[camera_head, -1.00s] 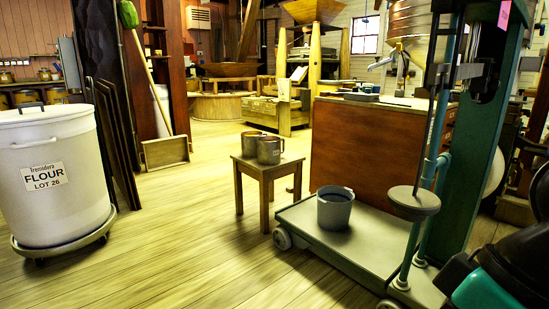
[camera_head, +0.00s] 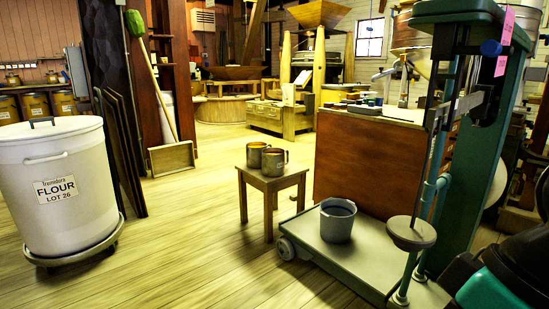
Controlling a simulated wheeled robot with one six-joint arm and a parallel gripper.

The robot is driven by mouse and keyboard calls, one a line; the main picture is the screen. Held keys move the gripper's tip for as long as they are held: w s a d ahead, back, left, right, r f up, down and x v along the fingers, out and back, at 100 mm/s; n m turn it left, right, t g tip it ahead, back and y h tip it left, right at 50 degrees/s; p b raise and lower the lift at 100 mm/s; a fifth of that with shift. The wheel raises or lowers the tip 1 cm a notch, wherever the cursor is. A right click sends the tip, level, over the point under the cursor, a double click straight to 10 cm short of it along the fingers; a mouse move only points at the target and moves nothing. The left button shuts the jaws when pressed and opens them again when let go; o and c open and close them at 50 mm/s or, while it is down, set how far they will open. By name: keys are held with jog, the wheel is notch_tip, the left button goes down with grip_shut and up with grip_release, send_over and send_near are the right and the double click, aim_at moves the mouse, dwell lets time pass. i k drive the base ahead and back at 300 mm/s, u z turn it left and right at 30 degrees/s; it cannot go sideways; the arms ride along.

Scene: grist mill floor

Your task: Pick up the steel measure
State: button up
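Two metal measures with handles stand upright, close together, on a small wooden stool (camera_head: 272,181) in the middle of the view. The rear-left one (camera_head: 256,154) looks brownish. The front-right one (camera_head: 273,162) looks greyer and is probably the steel measure, though the warm light makes the metals hard to tell apart. Its handle points right. My gripper is not in view. A black and teal part at the lower right corner appears to be my arm, and its end is not visible.
A green platform scale (camera_head: 371,262) stands right of the stool, with a grey bucket (camera_head: 338,221) on its platform. A wooden cabinet (camera_head: 365,165) is behind it. A white flour bin (camera_head: 60,220) on a wheeled base is at left. The floor (camera_head: 190,240) between is clear.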

aim_at(273, 162)
jog(key=u, duration=0.55)
jog(key=k, duration=0.65)
jog(key=u, duration=0.75)
jog(key=i, duration=2.7)
jog(key=z, duration=1.35)
jog(key=i, duration=0.95)
jog(key=z, duration=1.05)
jog(key=i, duration=0.35)
jog(key=u, duration=0.25)
